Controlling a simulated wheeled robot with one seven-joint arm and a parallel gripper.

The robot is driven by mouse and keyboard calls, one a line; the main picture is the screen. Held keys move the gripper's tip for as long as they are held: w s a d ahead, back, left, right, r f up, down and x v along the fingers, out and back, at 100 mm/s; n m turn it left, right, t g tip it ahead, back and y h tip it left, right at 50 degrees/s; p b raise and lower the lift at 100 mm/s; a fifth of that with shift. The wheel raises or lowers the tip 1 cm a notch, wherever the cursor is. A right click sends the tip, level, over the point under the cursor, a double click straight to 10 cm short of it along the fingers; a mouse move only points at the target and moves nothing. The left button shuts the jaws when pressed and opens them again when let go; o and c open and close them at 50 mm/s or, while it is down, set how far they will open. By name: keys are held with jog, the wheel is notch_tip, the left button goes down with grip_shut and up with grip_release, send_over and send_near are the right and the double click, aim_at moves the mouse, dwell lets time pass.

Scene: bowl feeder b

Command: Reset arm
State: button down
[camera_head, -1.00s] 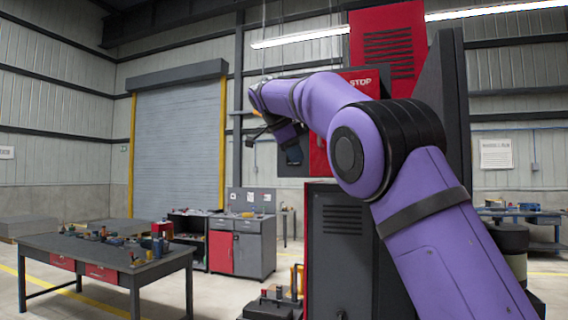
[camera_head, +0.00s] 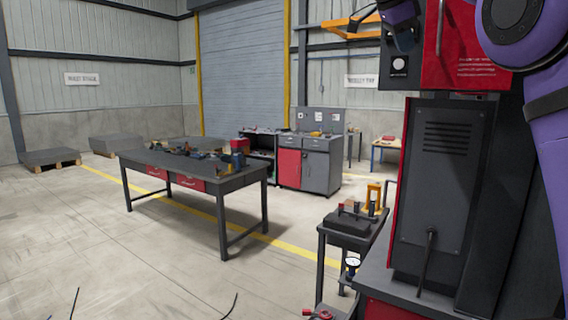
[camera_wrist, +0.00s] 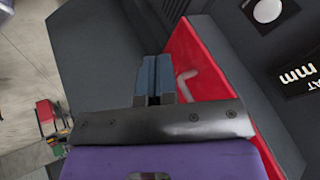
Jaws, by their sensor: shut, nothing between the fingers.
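My gripper (camera_wrist: 157,80) shows in the wrist view with its two dark blue fingers together and nothing between them. Behind the fingers are the red panel (camera_wrist: 195,75) with a grey handle and the dark grey faces of the machine. In the head view, my purple arm runs along the right edge. The wrist end hangs at the top, in front of the machine's red upper part (camera_head: 465,55). The fingertips are hard to make out there.
The tall dark machine (camera_head: 440,185) fills the right side. A small cart (camera_head: 324,232) with tools stands beside it. A grey workbench (camera_head: 240,182) with parts on top stands left of centre. A cabinet (camera_head: 320,170) stands behind. The floor at front left is mostly clear.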

jog(key=s+d+f+n+y, duration=0.2)
jog(key=s+f+n, duration=0.2)
jog(key=s, duration=0.3)
jog(key=s+d+f+n+y, duration=0.2)
jog(key=s+f+n, duration=0.25)
jog(key=s, duration=0.35)
jog(key=s+a+f+n, duration=0.2)
jog(key=s+f+n, duration=0.2)
jog(key=s+f, duration=0.3)
jog(key=s+a+f+n+t+y, duration=0.1)
jog(key=s+f+n, duration=0.3)
jog(key=s+f, duration=0.4)
jog(key=s+a+f+n+y, duration=0.1)
jog(key=s+a+f+n, duration=0.2)
jog(key=s+f, duration=0.5)
jog(key=shift+s+a+n+t, duration=0.2)
jog(key=shift+a+n+t, duration=0.2)
jog(key=shift+n, duration=0.05)
